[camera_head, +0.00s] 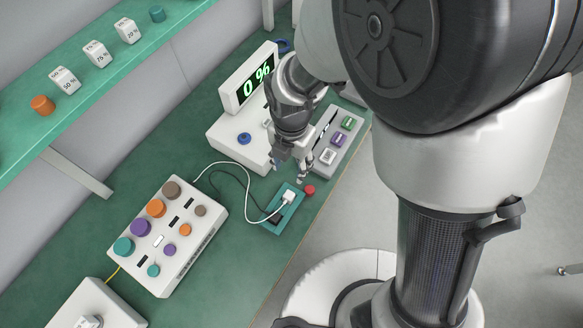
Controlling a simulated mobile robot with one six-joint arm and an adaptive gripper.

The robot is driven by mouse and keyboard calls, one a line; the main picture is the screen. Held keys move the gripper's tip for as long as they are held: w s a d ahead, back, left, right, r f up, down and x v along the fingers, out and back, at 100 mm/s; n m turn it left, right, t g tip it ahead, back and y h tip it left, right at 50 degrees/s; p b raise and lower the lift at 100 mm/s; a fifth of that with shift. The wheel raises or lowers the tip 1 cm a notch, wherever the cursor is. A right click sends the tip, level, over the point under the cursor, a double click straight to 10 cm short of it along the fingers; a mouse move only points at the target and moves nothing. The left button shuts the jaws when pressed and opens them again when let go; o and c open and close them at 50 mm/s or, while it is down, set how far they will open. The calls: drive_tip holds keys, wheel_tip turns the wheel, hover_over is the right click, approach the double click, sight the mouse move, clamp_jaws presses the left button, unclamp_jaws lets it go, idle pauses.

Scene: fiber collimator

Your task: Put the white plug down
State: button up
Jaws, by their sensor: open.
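The white plug (288,196) sits on a small teal holder (284,213) near the front edge of the green table. A white cable (239,170) runs from it to the left, toward the box with coloured knobs. My gripper (287,173) is open just above and behind the plug, with its fingers pointing down. The fingers look apart from the plug, but I cannot tell the exact gap. A black plug (274,219) with a black cable lies in the same holder, left of the white plug.
A red button (309,190) is close to the right of the holder. A green shelf (96,62) hangs at upper left.

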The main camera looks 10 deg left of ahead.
drive_tip(key=s+d+r+m+t, duration=0.2)
drive_tip(key=d+r+m, duration=1)
drive_tip(key=r+m, duration=0.4)
drive_tip(key=s+d+r+m+t, duration=0.2)
drive_tip(key=s+d+r+m, duration=0.4)
drive_tip(key=m, duration=0.9)
drive_tip(key=shift+s+d+m+t, duration=0.3)
drive_tip(key=shift+s+d, duration=0.75)
drive_tip(key=shift+s, duration=0.05)
drive_tip(key=shift+a, duration=0.1)
